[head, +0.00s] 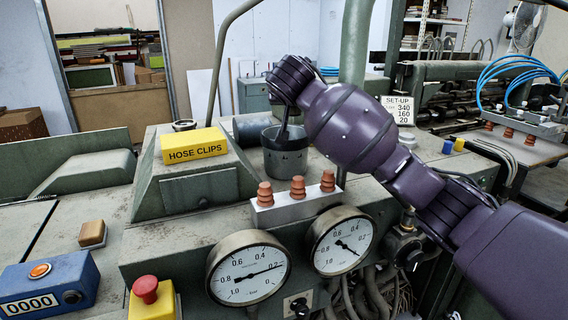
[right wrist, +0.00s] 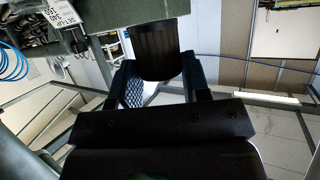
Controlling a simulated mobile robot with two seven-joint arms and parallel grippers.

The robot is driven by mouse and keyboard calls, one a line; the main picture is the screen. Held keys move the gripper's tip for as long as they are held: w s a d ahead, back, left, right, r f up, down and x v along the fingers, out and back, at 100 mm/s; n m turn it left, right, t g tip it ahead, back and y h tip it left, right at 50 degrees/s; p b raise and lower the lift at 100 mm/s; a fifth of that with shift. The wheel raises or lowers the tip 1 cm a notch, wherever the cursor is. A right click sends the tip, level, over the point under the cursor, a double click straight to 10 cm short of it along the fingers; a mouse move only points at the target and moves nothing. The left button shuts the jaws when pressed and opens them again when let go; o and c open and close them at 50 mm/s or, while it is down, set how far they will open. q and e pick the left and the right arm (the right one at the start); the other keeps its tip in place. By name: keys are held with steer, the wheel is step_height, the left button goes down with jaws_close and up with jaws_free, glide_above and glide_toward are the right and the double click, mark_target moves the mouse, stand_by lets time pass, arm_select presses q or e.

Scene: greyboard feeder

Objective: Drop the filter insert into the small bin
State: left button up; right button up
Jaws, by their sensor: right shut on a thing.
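The filter insert, a dark ribbed cylinder (right wrist: 158,48), shows at the top centre of the right wrist view. My right gripper (right wrist: 161,76) is shut on it, one finger on each side. In the head view my right arm reaches in from the right, and its wrist hides most of the gripper; I cannot make out the insert there. An open grey-green round pot (head: 286,160) stands upright below the wrist on the machine top. It may be the small bin, but no label shows. A thin dark piece shows at its mouth; I cannot tell what it is. My left gripper is not in view.
A yellow HOSE CLIPS box (head: 194,143) sits left of the pot. Several brown ribbed knobs on a pale block (head: 296,207) stand in front of it, with two gauges (head: 248,268) nearer. A green post (head: 355,45) rises just behind my arm.

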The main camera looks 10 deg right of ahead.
steer(key=shift+f, duration=0.45)
steer(key=shift+r, duration=0.1)
steer(key=o, duration=1)
steer(key=b+v, duration=0.1)
steer(key=v, duration=0.9)
steer(key=shift+s, duration=0.4)
